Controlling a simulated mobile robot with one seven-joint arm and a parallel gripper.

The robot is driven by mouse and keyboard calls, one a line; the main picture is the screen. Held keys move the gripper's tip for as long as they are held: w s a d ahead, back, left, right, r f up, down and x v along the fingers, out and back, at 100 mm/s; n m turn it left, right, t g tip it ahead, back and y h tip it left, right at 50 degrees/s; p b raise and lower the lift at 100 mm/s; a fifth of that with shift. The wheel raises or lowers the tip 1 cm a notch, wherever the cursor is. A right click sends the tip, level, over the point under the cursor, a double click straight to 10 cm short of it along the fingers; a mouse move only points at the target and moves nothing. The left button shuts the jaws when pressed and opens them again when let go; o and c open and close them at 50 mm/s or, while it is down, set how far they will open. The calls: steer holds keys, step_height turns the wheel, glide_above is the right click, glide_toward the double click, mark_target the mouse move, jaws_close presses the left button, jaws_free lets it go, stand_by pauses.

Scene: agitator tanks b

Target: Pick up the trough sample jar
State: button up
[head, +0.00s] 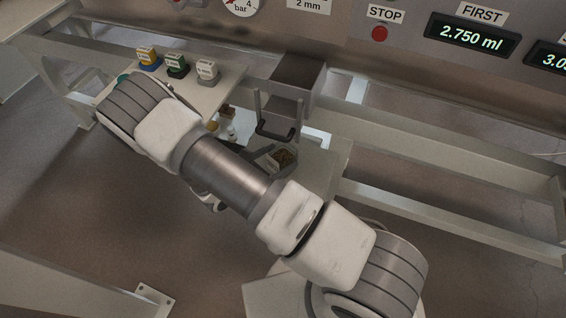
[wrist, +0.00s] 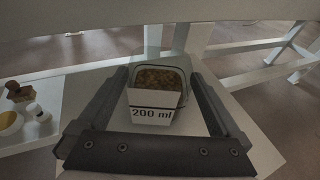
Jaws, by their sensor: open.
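The likely trough sample jar (wrist: 158,98) is a clear, squarish jar with brown grainy contents and a "200 ml" label. It stands upright on a pale surface. In the head view the jar (head: 284,159) shows just past my arm, below the grey trough. My gripper (wrist: 160,76) is open, with one dark finger on each side of the jar. A gap shows between the jar and each finger, so the gripper is not closed on it. In the head view my arm hides most of the gripper.
A grey trough-like box with a dark handle (head: 277,130) hangs close behind the jar. A pale shelf (head: 225,92) holds yellow, green and white labelled blocks. Small containers (wrist: 34,112) stand left of the gripper. White rails (wrist: 250,47) run behind.

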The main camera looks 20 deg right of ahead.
steer(key=shift+x, duration=1)
steer(key=shift+c, duration=0.2)
steer(key=c, duration=1.4)
steer(key=shift+c, duration=0.2)
steer(key=shift+r, duration=0.15)
steer(key=shift+r+p, duration=0.85)
steer(key=shift+r, duration=1)
steer(key=s+a+p, duration=0.2)
steer(key=s+a, duration=0.7)
steer(key=a, duration=0.6)
steer(key=shift+s+f, duration=0.15)
steer(key=shift+f, duration=0.1)
